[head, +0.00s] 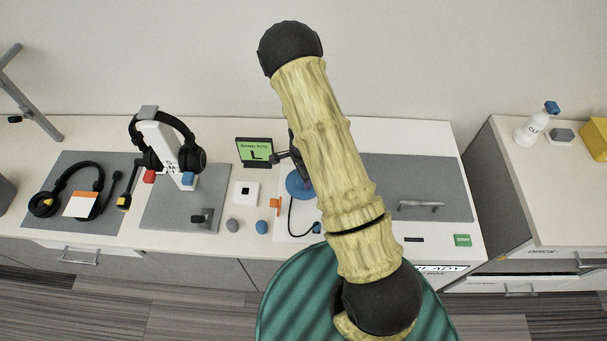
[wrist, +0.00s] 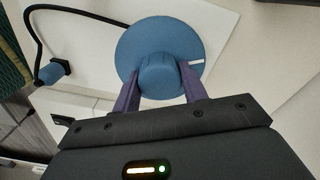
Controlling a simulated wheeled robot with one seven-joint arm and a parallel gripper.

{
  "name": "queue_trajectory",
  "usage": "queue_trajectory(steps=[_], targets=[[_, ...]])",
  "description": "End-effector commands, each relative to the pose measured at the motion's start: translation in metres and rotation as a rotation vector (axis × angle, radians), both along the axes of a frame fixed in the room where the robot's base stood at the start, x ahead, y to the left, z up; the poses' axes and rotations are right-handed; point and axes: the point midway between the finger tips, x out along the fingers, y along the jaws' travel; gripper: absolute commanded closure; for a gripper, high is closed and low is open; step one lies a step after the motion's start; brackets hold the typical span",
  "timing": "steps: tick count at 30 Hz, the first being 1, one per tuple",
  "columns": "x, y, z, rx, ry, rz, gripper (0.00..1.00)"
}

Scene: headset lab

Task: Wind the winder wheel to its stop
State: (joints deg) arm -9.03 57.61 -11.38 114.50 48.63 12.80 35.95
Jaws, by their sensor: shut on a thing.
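The winder wheel is a blue disc (wrist: 135,42) with a raised round blue knob (wrist: 160,76) and a white mark on its right rim, seen in the wrist view. My gripper (wrist: 160,92) has its two purple fingers on either side of the knob, shut on it. In the head view the blue wheel (head: 297,186) shows only partly, left of my arm, which hides the rest of it and my gripper. A black cable with a blue plug (wrist: 52,72) curves beside the wheel on the left.
A headset hangs on a white stand (head: 159,148), left of a small green screen (head: 255,152) reading L. Another headset (head: 45,203) lies on the grey mat at far left. A grey lid with a handle (head: 421,205) is right of my arm.

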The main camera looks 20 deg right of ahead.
Motion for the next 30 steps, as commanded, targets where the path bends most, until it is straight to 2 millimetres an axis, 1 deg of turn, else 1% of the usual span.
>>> queue_trajectory(steps=[3, 9, 23, 24, 27, 30], targets=[[0.0028, -0.0002, 0.0023, 0.0, -0.007, -0.068, 0.8], [0.0036, 0.0017, 0.0021, -0.001, -0.009, -0.128, 0.8], [0.0036, 0.0006, 0.0018, 0.0, -0.009, -0.148, 0.8], [0.0035, 0.0004, 0.0018, 0.0, -0.009, -0.148, 0.54], [0.003, 0.0005, 0.0015, 0.0, -0.007, -0.148, 0.36], [0.0023, 0.0003, 0.0011, 0.001, -0.006, -0.149, 0.36]])
